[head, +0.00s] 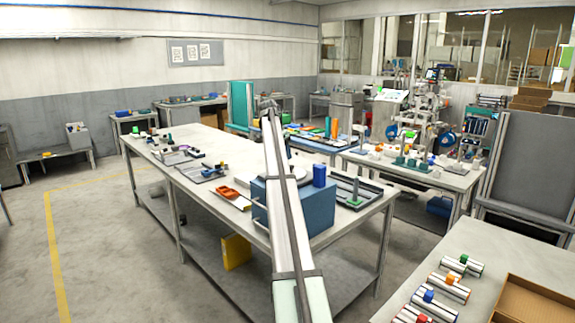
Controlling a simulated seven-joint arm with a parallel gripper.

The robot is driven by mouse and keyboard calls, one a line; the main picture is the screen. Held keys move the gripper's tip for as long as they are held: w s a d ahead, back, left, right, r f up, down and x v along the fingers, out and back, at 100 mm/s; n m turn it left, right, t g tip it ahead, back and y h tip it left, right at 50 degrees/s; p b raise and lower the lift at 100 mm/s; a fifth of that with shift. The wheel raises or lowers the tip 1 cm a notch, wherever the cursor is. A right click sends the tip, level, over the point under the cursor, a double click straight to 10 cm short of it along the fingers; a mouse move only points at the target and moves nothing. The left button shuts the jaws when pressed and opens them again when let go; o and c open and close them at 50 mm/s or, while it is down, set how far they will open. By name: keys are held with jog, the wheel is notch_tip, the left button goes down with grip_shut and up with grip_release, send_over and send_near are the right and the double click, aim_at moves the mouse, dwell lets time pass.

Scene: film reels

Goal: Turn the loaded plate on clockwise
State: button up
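A blue box (315,213) stands on the long table. A pale, flat, round-edged surface, possibly the plate, shows in part on top of it at either side of my arm. A dark blue cylinder (319,175) stands upright at the right of the box top; I cannot tell whether it rests on the plate. My arm's long pale link crosses the middle of the head view and covers much of the box and its top. My gripper cannot be made out; it seems hidden behind this link. Whether it touches the plate cannot be told.
On the long table (345,235), an orange tray (229,192) lies left of the box and a dark tray with an upright post (355,190) lies right. A nearer table at bottom right holds several metal rollers with coloured blocks (428,296) and an open cardboard box (535,300).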

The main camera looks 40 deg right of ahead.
jog(key=shift+x, duration=3.05)
jog(key=shift+a, duration=0.1)
grip_shut()
